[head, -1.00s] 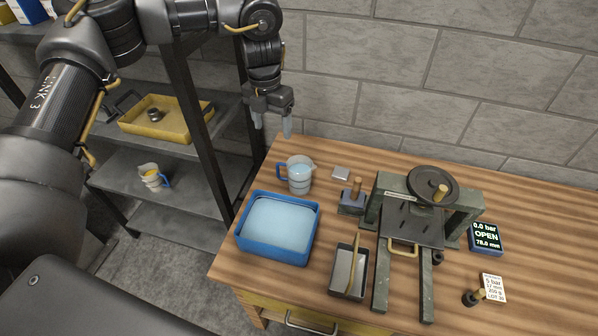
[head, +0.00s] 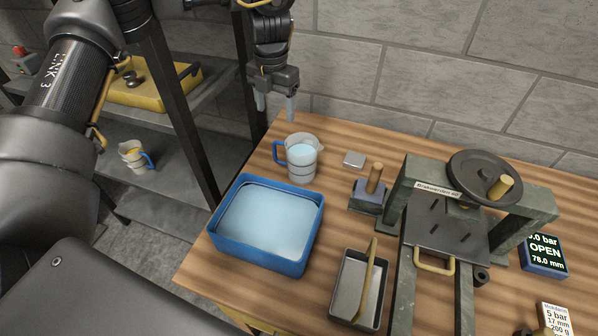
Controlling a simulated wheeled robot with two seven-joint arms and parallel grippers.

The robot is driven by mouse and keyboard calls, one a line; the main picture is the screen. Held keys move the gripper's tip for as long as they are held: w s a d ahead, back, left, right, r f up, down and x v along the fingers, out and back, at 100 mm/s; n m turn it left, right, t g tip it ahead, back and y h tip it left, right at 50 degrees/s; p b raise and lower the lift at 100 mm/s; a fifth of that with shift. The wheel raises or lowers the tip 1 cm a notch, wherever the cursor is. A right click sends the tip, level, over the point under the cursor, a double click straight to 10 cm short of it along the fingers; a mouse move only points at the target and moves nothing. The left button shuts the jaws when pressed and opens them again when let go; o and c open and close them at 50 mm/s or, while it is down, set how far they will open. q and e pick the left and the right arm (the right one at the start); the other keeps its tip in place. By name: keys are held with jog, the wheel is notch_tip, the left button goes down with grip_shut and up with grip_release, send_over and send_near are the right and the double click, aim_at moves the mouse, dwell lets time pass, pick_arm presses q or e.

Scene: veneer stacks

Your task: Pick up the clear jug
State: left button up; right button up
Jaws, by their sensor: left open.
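The clear jug (head: 303,160) with a blue handle on its left side stands upright on the wooden bench, behind the blue tray. It holds some pale blue liquid. My left gripper (head: 276,108) is open and empty, pointing down, above and just behind the jug and apart from it. My right gripper is not in view.
A blue tray (head: 221,246) of pale liquid is in front of the jug. A small metal block (head: 354,159), a wooden-handled stamp (head: 368,197), a grey bin (head: 343,309) and a press (head: 541,201) stand to the right. A shelf with a yellow tray (head: 150,98) and another jug (head: 132,155) is left.

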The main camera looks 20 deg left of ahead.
aim_at(278, 143)
pick_arm(q)
notch_tip(278, 143, down, 4)
jog(key=shift+f+b, duration=0.1)
jog(key=shift+b, duration=1)
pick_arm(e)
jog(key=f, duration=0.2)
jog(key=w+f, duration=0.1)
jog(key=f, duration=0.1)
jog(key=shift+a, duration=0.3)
pick_arm(q)
notch_tip(278, 143, down, 5)
jog(key=shift+f, duration=0.2)
notch_tip(278, 143, down, 4)
jog(key=shift+w+p, duration=0.15)
jog(key=shift+p, duration=0.8)
jog(key=shift+f, duration=0.55)
jog(key=c, duration=1.5)
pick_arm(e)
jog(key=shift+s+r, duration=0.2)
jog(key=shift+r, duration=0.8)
